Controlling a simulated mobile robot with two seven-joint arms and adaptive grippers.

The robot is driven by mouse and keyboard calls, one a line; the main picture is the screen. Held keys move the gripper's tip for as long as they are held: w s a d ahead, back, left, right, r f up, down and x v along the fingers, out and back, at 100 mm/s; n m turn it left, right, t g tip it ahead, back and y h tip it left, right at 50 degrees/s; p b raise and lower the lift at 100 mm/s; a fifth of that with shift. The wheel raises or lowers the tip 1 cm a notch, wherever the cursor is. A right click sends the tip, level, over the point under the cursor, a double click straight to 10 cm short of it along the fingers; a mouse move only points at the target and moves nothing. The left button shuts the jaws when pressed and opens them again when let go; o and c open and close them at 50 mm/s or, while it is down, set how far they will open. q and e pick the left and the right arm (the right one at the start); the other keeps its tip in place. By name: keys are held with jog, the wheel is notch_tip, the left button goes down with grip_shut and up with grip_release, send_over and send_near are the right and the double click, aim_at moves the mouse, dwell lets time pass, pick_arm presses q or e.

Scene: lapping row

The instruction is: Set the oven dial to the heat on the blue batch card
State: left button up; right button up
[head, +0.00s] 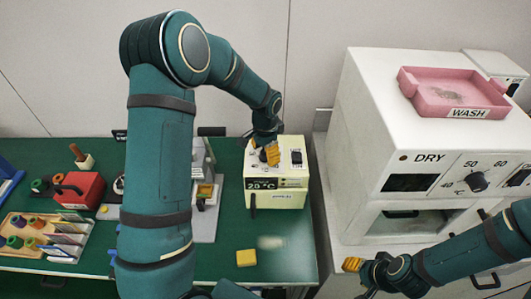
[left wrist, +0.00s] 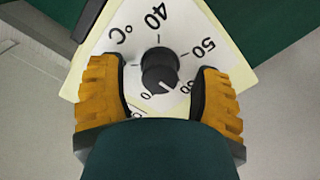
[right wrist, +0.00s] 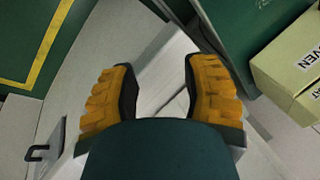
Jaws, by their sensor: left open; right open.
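A cream box (head: 277,190) stands on the green bench; its end label in the right wrist view (right wrist: 300,65) reads OVEN. Its black dial (left wrist: 159,68) shows in the left wrist view, with 40 and 50 around it. The dial's white mark points down and right, towards partly hidden print. My left gripper (head: 271,154) is open above the box; in the left wrist view its fingers (left wrist: 160,95) stand on either side of the dial, apart from it. My right gripper (head: 358,265) is open and empty near the white machine. I cannot make out a blue batch card.
The white DRY machine (head: 370,120) at the right has another dial (head: 478,181) and a pink WASH tray (head: 455,84) on top. At the left are a red box (head: 80,190) and several cards (head: 70,240) beside a tray. A yellow block (head: 246,258) lies on the bench (head: 215,265).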

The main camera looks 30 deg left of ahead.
pick_arm(q)
notch_tip(320, 180, up, 11)
jog(key=shift+r, duration=0.2)
dwell(0.6)
